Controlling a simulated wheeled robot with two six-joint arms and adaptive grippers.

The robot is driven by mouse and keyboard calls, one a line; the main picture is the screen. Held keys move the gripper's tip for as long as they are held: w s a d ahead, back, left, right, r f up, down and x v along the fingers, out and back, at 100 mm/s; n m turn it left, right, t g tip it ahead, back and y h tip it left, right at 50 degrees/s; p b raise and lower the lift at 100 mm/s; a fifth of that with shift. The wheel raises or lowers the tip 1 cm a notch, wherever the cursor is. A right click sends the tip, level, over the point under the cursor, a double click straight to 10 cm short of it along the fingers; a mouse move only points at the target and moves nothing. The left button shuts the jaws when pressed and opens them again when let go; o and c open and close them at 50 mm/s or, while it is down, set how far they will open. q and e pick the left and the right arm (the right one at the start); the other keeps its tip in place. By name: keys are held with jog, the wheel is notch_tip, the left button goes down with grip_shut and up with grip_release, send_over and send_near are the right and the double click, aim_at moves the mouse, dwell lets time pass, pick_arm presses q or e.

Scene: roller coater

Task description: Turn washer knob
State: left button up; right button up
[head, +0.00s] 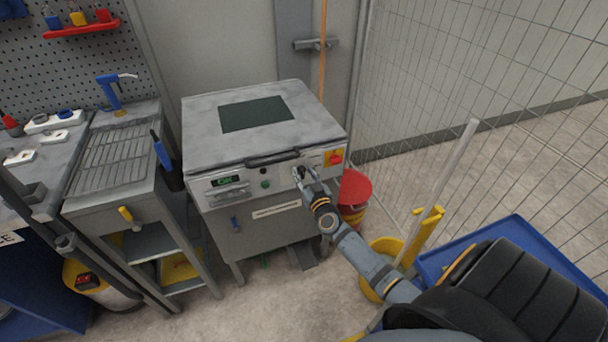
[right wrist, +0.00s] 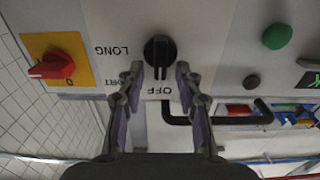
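The washer (head: 262,150) is a grey box machine with a control panel on its front. Its black knob (right wrist: 159,51) shows in the right wrist view, with its grip bar roughly vertical in the picture. Labels OFF, LONG and a partly covered one ending in ORT surround it. My right gripper (head: 305,180) is at the panel in front of the knob and hides much of it in the head view. In the right wrist view its fingertips (right wrist: 160,72) are apart, one on each side of the knob's lower end, with small gaps visible. My left gripper is not in view.
A red switch on a yellow plate (head: 333,158) is right of the knob, and a green button (head: 265,184) is left of it. A black lid handle (head: 272,158) runs above. A red-topped bin (head: 354,187), yellow bucket (head: 380,278) and mesh fence stand to the right.

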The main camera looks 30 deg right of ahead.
grip_shut()
dwell(0.5)
jog(key=m, duration=0.3)
jog(key=d+m+p, duration=0.1)
jog(key=m, duration=0.2)
jog(key=shift+s+f+m, duration=0.1)
jog(key=shift+f+m, duration=0.1)
jog(key=shift+m, duration=0.2)
jog(key=m, duration=0.5)
jog(key=shift+s+d+f+b, duration=0.1)
jog(key=shift+d+f+b, duration=0.15)
jog(key=shift+f+b, duration=0.15)
jog(key=m, duration=0.4)
jog(key=m+b, duration=0.1)
jog(key=m, duration=0.1)
jog(key=shift+d+f, duration=0.1)
jog(key=shift+f, duration=0.3)
